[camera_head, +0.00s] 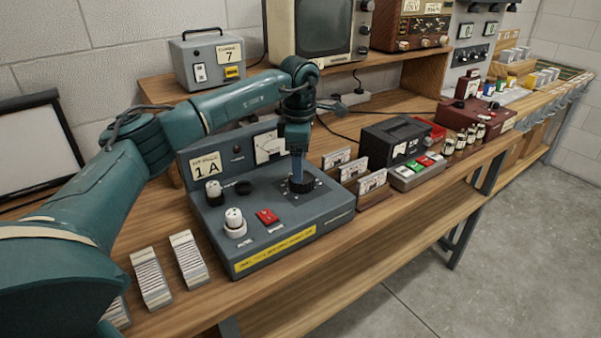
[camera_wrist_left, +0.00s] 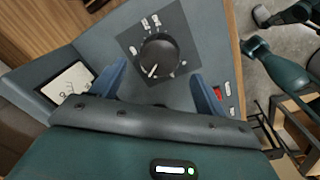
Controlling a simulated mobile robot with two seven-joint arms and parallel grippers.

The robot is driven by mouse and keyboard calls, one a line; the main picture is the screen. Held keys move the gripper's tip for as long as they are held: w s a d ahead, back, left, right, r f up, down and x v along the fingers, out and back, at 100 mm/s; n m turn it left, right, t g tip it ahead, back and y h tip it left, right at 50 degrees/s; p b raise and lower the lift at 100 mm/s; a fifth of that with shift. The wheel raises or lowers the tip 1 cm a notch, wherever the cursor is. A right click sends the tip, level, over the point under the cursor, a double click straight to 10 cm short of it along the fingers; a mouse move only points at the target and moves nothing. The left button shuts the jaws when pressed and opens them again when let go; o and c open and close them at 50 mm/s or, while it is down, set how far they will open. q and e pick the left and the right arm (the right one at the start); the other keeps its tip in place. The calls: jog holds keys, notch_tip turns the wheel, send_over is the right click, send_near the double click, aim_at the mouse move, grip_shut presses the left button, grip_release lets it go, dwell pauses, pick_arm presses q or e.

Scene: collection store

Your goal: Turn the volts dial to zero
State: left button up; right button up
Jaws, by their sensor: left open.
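The round black dial (camera_head: 300,184) sits on a dark square plate on the sloped top of the grey instrument box marked 1 A (camera_head: 300,226). In the left wrist view the dial (camera_wrist_left: 158,54) has a white pointer mark toward the lower left, with small pale labels around it that I cannot read. My left gripper (camera_head: 297,168) is over the dial, pointing down. In the left wrist view its blue fingers (camera_wrist_left: 160,86) are open and spread wider than the dial, with the dial beyond and between them. Contact cannot be told. My right gripper does not show clearly.
The box also carries a meter (camera_head: 268,146), a white knob (camera_head: 234,220), a dark-based knob (camera_head: 214,192) and a red switch (camera_head: 267,216). Card racks (camera_head: 188,260) stand left of it. Card holders (camera_head: 366,184) and a black case (camera_head: 396,140) stand right.

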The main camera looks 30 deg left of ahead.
pick_arm(q)
jog(key=shift+w+f, duration=0.15)
jog(key=shift+f, duration=2.15)
jog(key=c, duration=1)
jog(key=shift+o, duration=0.2)
